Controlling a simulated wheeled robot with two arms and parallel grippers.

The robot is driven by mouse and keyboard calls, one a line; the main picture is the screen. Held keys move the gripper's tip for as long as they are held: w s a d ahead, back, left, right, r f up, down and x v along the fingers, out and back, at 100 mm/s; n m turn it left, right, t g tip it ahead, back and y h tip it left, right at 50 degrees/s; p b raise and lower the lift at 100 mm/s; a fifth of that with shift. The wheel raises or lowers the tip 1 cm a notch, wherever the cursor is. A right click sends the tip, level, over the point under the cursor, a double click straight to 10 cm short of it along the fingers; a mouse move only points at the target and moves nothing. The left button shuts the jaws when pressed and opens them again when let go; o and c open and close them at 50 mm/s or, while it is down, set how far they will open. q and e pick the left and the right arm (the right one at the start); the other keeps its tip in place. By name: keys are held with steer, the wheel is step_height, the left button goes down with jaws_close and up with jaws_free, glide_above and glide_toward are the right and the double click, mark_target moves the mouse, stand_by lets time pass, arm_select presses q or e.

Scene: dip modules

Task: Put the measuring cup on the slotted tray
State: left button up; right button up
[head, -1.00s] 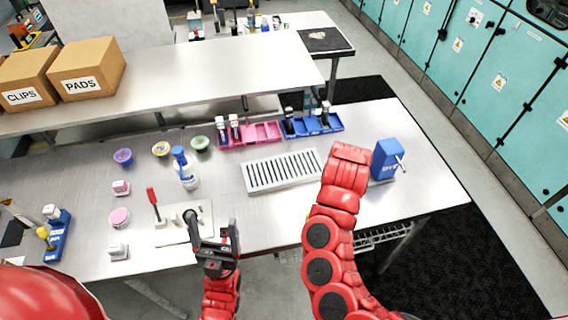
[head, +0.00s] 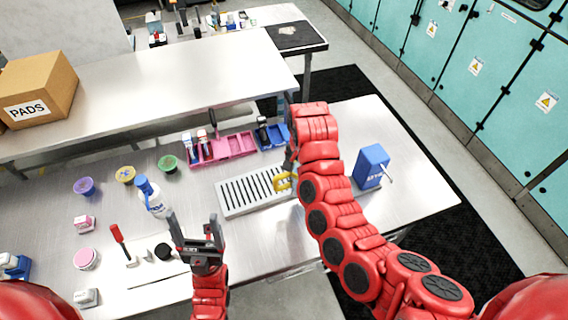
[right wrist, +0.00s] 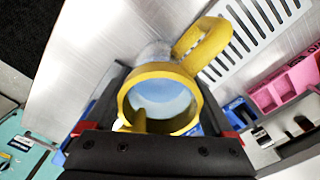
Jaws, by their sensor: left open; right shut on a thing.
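The measuring cup is yellow with a loop handle; in the right wrist view the measuring cup (right wrist: 160,100) sits between the fingers of my right gripper (right wrist: 155,125), which is shut on it. In the head view only part of the yellow cup (head: 284,182) shows beside my right arm, over the right part of the slotted tray. The slotted tray (head: 226,208) lies flat on the table; it also shows in the right wrist view (right wrist: 292,8). My right fingers are mostly hidden in the head view. My left gripper (head: 198,232) is open and empty above the table's front edge.
A blue box with a crank (head: 370,166) stands right of the tray. Pink bins (head: 236,145) and blue bins (head: 270,138) line the back. A spray bottle (head: 150,196), small bowls (head: 168,162) and a red-handled tool (head: 118,236) are to the left.

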steer(key=shift+w+a, duration=0.25)
steer(key=shift+w, duration=0.4)
steer(key=shift+w+a+f, duration=0.3)
steer(key=shift+w+a, duration=0.05)
steer(key=shift+w+a+r, duration=0.3)
steer(key=shift+w+r, duration=0.05)
steer(key=shift+w, duration=0.15)
steer(key=w+f+b, duration=0.1)
steer(key=b, duration=0.2)
steer(key=w+a+f+b, duration=0.1)
steer(key=w+f+b, duration=0.1)
steer(key=b, duration=0.1)
steer(key=w+a+f+b, duration=0.1)
steer(key=b, duration=0.2)
steer(key=shift+w+a+f, duration=0.25)
steer(key=shift+w, duration=0.1)
steer(key=shift+r, duration=0.1)
